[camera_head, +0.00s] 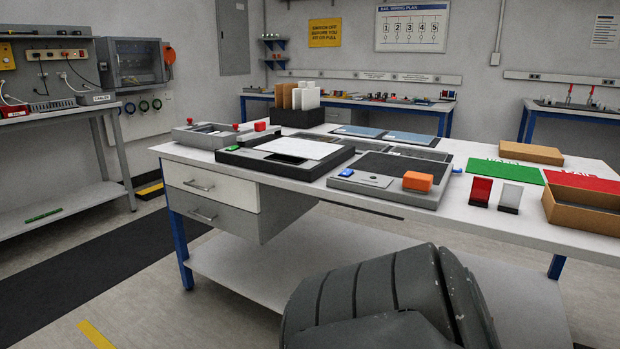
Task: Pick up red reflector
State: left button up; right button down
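A red reflector (481,191) stands upright in a small dark base on the white tabletop, toward the right side of the table. A similar pale grey reflector (510,198) stands just to its right, a small gap apart. Neither of my grippers shows in the head view. A dark grey ribbed part, which appears to be one of my arm links, fills the bottom centre in front of the table, well apart from the red reflector.
The table (320,201) also holds an orange block (417,181) on a grey device left of the reflectors. The tabletop in front of the reflectors is clear.

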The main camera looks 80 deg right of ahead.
aim_at(482, 188)
jog(key=z, duration=1.8)
jog(key=i+j, duration=0.05)
jog(key=j, duration=0.05)
